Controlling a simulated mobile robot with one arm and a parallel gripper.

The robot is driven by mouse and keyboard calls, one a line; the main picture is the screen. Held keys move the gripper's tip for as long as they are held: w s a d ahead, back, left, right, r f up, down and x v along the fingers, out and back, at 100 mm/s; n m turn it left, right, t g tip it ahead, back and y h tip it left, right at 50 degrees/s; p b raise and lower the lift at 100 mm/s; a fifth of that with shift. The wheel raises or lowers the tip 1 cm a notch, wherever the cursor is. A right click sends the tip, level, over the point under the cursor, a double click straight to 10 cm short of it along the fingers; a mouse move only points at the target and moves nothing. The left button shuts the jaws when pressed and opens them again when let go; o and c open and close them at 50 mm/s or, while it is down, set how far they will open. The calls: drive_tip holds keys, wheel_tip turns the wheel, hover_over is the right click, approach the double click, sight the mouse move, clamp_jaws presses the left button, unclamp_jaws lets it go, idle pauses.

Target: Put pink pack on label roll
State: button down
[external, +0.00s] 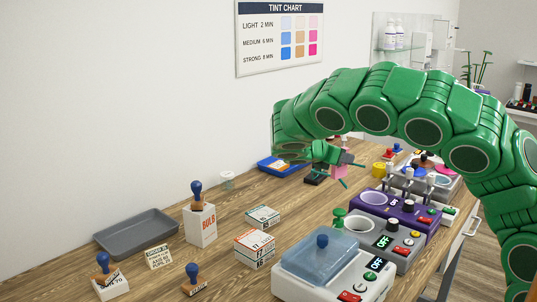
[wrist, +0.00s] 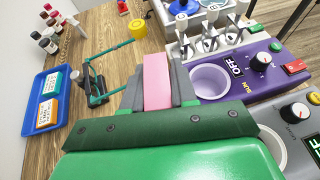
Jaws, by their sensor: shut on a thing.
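The pink pack (wrist: 157,80) is between the grey fingers of my gripper (wrist: 158,92), which is shut on it. In the external view the pink pack (external: 339,172) shows small at the end of my green arm, in my gripper (external: 336,164). It is held over the wooden bench; its height is hard to judge. I cannot surely pick out the label roll. A round yellow thing (wrist: 138,28) stands ahead of my gripper, apart from the pack, and also shows in the external view (external: 379,170); I cannot tell if it is a roll.
A dark holder with green rods (wrist: 93,88) is close to the left of my gripper. A blue tray (wrist: 36,118) with small packs lies farther left. A purple device (wrist: 248,78) with a cup is at right. Bare bench (wrist: 112,22) lies ahead.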

drive_tip(key=w+d+r+m+g, duration=0.15)
drive_tip(key=w+d, duration=0.25)
drive_tip(key=d, duration=0.4)
drive_tip(key=w+d+r+h, duration=0.1)
drive_tip(key=w+d+r, duration=0.15)
drive_tip(key=d, duration=0.45)
drive_tip(key=w+d+r+m+g, duration=0.1)
drive_tip(key=w+d, duration=0.4)
drive_tip(key=d, duration=0.3)
hover_over(382, 165)
drive_tip(key=shift+f, duration=6.5)
drive_tip(key=shift+f, duration=0.1)
drive_tip(key=c, duration=0.9)
unclamp_jaws()
drive_tip(key=shift+f, duration=0.1)
